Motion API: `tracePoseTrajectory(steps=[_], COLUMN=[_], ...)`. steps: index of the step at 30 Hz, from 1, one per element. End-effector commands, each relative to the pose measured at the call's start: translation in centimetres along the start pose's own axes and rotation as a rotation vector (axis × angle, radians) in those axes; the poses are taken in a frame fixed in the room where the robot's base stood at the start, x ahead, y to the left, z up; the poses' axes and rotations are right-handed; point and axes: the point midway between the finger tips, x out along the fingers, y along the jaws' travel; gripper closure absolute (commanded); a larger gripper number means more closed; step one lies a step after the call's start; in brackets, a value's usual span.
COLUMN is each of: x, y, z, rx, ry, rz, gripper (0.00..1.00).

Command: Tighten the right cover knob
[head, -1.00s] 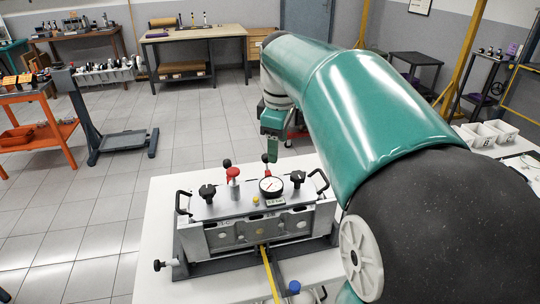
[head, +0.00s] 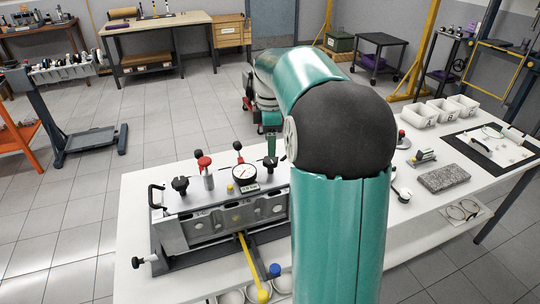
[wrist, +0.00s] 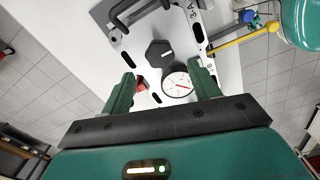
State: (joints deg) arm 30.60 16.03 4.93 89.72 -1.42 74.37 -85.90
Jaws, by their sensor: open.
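The right cover knob (wrist: 159,53) is a black, lobed knob on the pale cover plate in the wrist view. It lies just beyond my fingertips, roughly centred between them. My gripper (wrist: 160,74) is open and empty, with one green finger on each side of the picture's middle. The cover (head: 218,197) sits on the grey engine block, with the left black knob (head: 180,184) at its other end. A round white gauge (head: 244,171) stands close to the right knob and also shows between my fingers (wrist: 179,85).
A red-topped knob (head: 204,163) stands left of the gauge; something red (wrist: 140,83) is close to my left finger. A black handle (wrist: 130,14) lies beyond the right knob. A yellow bar (head: 248,262) extends from the block's front. White bins (head: 418,117) stand at the right.

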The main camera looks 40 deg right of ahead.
Motion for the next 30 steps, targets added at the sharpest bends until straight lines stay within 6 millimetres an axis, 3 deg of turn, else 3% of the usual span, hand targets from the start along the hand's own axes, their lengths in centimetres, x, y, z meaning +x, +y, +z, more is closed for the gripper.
tracePoseTrajectory(steps=[3,9,20,27,30], x=[2.4,5.0,5.6,5.6,5.6], y=[-0.1,0.0,0.0,0.0,0.0], z=[0.0,0.0,0.0,0.0,0.0], rx=[0.0,0.0,0.0,0.0,0.001], ry=[0.0,0.0,0.0,0.0,0.0], rz=[-0.003,-0.001,0.001,0.001,0.001], gripper=[0.39,0.39,0.39,0.84,0.84])
